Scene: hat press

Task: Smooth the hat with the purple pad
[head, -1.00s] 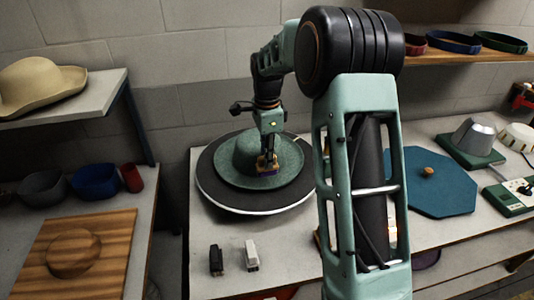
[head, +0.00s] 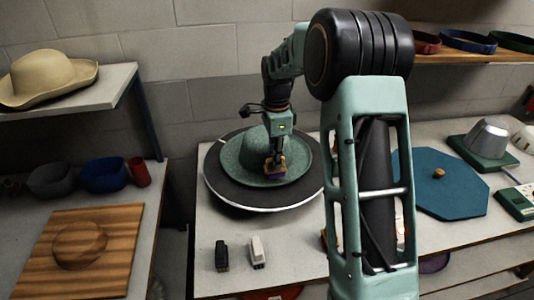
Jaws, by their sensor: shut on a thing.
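The green hat (head: 235,158) lies on a dark round turntable (head: 222,185) with a pale rim, on the table in the middle of the head view. My gripper (head: 274,160) points down at the front of the hat's crown, shut on a pad with a wooden-coloured back. A little purple (head: 275,177) shows at the pad's lower part. The pad is at the crown and brim; whether it touches the felt I cannot tell. My arm hides the area right of the turntable.
A black block (head: 222,256) and a white block (head: 258,252) stand in front of the turntable. A blue octagonal board (head: 440,198) lies to the right. A wooden board (head: 75,270) and bowls are at left. A tan hat (head: 48,78) sits on the left shelf.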

